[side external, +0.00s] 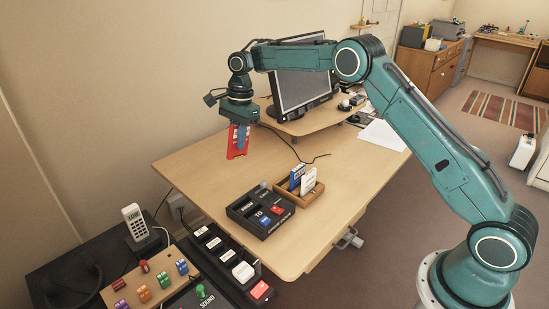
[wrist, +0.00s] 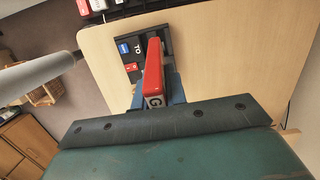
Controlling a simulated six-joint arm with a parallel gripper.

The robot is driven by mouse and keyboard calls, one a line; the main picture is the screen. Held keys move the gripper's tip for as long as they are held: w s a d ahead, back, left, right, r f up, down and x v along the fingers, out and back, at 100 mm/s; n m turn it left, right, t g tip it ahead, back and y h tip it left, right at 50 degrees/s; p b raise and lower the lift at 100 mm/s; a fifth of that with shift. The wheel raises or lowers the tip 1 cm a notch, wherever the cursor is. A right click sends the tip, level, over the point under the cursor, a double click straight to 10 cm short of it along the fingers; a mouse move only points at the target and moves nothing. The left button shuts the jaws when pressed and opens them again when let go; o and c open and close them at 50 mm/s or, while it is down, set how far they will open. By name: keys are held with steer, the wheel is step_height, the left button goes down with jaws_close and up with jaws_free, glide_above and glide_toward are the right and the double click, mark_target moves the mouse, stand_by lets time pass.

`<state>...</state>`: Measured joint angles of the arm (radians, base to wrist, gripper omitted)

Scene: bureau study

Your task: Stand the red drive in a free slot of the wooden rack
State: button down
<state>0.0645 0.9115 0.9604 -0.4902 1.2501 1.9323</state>
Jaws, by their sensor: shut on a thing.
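The red drive (side external: 232,144) is held upright between the blue fingers of my gripper (side external: 242,138), which is shut on it. It hangs above the left part of the desk, clear of the top. In the wrist view the red drive (wrist: 153,62) points away from the gripper and covers part of the black tray behind. The wooden rack (side external: 313,194) sits on the desk, lower and to the right of my gripper. A blue drive (side external: 297,177) and a white drive (side external: 308,180) stand in it. Other slots look empty, but their number is unclear.
A black labelled tray (side external: 245,221) with small red and blue pieces adjoins the rack's left side. A monitor (side external: 303,92) on a riser stands behind. A thin cable crosses the desk behind the rack. The desk's (side external: 205,175) left part is clear.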

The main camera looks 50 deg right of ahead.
mark_target(299, 188)
stand_by(0.3)
steer(key=d+f+h, duration=0.1)
steer(key=d+f, duration=0.5)
steer(key=d, duration=0.3)
steer(key=s+d+f+h, duration=0.1)
steer(key=d+f, duration=0.6)
steer(key=d, duration=0.3)
steer(key=shift+s+d+f+h, duration=0.2)
steer(key=shift+f+h, duration=0.1)
steer(key=shift+h, duration=0.1)
steer(key=shift+a+f, duration=0.1)
steer(key=shift+f, duration=1.9)
steer(key=shift+f, duration=1.85)
steer(key=c, duration=1.1)
jaws_free()
